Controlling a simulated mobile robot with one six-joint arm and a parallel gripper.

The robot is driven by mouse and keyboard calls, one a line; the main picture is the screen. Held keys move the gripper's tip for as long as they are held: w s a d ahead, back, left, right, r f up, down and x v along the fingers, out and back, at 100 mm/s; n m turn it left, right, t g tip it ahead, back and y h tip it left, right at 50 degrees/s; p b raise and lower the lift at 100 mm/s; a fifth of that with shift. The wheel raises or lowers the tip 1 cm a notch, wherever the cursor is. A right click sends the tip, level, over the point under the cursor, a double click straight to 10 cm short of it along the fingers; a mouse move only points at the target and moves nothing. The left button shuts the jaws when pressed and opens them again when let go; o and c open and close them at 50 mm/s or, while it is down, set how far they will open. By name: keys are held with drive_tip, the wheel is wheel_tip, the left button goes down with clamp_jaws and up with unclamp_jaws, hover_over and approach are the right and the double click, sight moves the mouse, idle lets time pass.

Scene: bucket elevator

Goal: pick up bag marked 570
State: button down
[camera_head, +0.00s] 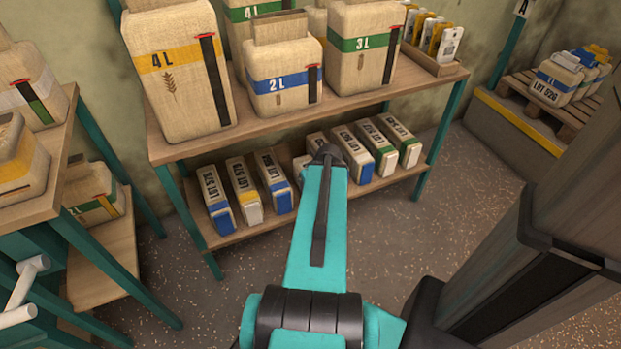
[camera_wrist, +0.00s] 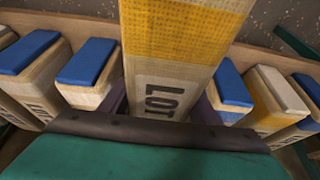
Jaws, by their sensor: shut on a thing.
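In the wrist view, my gripper (camera_wrist: 163,108) is shut on a cream bag with a yellow band (camera_wrist: 185,35). The word LOT shows on the bag's near part, but its number is hidden behind the gripper body. The bag stands out above the neighbouring bags in this view. In the head view, my arm reaches to the lower shelf (camera_head: 262,226) and hides the gripper and most of what it holds. Lot bags stand in a row on that shelf; the leftmost blue-ended bag (camera_head: 214,200) has a LOT number I cannot read with certainty.
A yellow-banded bag (camera_head: 244,190) and a blue-ended bag (camera_head: 273,182) stand left of my arm, with several more on its right. Large 4L, 2L and 3L sacks stand on the upper shelf (camera_head: 310,117) above. A side table (camera_head: 50,170) is at left. Floor in front is clear.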

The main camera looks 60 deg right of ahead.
drive_tip(key=shift+s+r+p, duration=0.1)
drive_tip(key=shift+r+p, duration=0.2)
drive_tip(key=shift+p, duration=0.3)
drive_tip(key=s+a+p, duration=0.1)
drive_tip(key=p, duration=0.4)
drive_tip(key=shift+s+a, duration=0.1)
drive_tip(key=shift+s, duration=0.2)
drive_tip(key=shift+s+a+f+p, duration=0.1)
drive_tip(key=shift+s+a+p, duration=0.75)
drive_tip(key=shift+p, duration=0.75)
drive_tip(key=shift+s+d, duration=0.1)
drive_tip(key=shift+s, duration=0.1)
